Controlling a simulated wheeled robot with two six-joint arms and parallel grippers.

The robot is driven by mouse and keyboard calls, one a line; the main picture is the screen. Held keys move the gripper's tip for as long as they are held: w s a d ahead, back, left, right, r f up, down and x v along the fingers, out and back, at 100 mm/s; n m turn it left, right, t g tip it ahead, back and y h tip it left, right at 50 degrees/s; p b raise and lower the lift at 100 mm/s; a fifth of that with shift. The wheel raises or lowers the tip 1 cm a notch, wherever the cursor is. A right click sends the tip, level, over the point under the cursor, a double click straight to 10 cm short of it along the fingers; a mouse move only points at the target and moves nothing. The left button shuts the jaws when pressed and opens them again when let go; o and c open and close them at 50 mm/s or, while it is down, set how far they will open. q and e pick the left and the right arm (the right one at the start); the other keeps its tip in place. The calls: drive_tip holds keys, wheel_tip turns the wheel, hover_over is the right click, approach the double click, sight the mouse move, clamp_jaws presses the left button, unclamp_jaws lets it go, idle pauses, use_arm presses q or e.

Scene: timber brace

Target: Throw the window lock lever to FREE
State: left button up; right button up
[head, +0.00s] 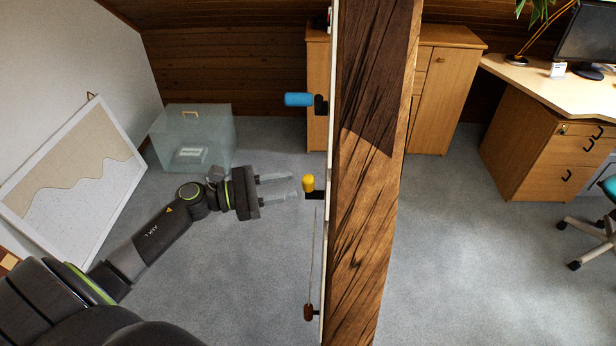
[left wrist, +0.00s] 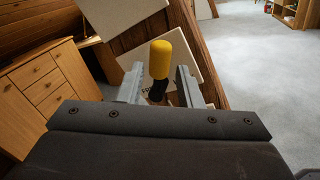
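A yellow-knobbed lever (head: 308,183) on a dark mount sticks out from the left side of the timber post. It also shows in the left wrist view (left wrist: 161,60), standing on a dark stem in front of a pale plate (left wrist: 134,82) with partly hidden lettering. My left gripper (head: 294,186) is open, its fingertips just left of the yellow knob. In the left wrist view the knob appears between the two fingers, with gaps on both sides. A blue-handled lever (head: 298,100) sits higher on the post. Which lever is the window lock is not readable. My right gripper is out of view.
The thick timber post (head: 362,200) stands upright mid-view. A dark red handle (head: 309,312) hangs low on its left side. A translucent box (head: 193,140) and a leaning framed board (head: 75,180) stand left. Open carpet lies between. A desk (head: 545,90) is at right.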

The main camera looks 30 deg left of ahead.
sight(308, 192)
use_arm(q)
drive_tip(key=p+x, duration=0.2)
drive_tip(key=x, duration=0.3)
drive_tip(key=shift+r, duration=0.15)
drive_tip(key=shift+w+d, duration=0.4)
drive_tip(key=shift+d, duration=0.05)
drive_tip(key=shift+c, duration=0.4)
clamp_jaws()
